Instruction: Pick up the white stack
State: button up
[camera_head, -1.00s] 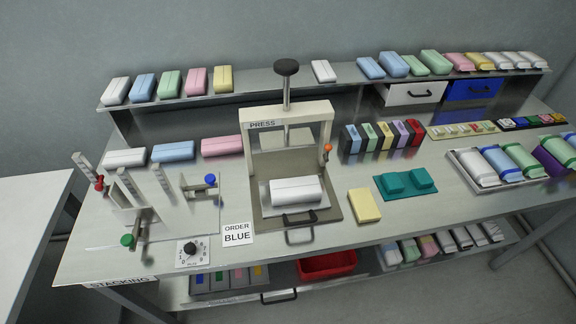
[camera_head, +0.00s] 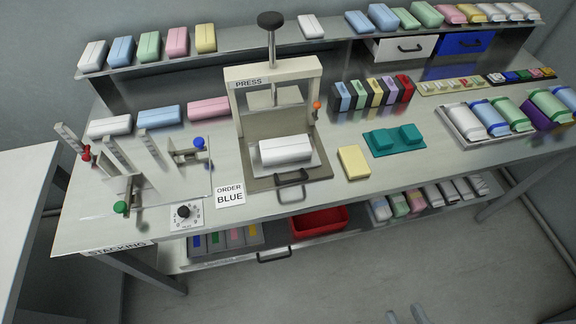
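A white stack (camera_head: 286,149) lies on the tray of the press (camera_head: 274,72), under its frame. Other white blocks also show: one (camera_head: 109,127) at the left of the table, one (camera_head: 92,55) at the left end of the upper shelf and one (camera_head: 311,27) near the shelf's middle. Two grey fingertips of my gripper (camera_head: 405,315) poke in at the bottom edge, apart from each other with nothing seen between them. They are over the floor, in front of the table and far from every white block. The rest of my gripper is out of frame.
An ORDER BLUE card (camera_head: 230,194), a yellow block (camera_head: 353,162) and a teal fixture (camera_head: 394,140) surround the press. A stacking jig (camera_head: 125,185) with upright posts stands at left. A red bin (camera_head: 319,221) sits on the lower shelf. The front floor is clear.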

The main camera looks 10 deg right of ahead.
aim_at(276, 151)
jog(key=i+l, duration=0.55)
jog(key=l, duration=0.15)
jog(key=i+l+u, duration=0.1)
jog(key=u, duration=0.35)
jog(key=l+u, duration=0.15)
jog(key=u, duration=0.25)
jog(key=l+u, duration=0.15)
jog(key=u, duration=0.3)
jog(key=i, duration=0.05)
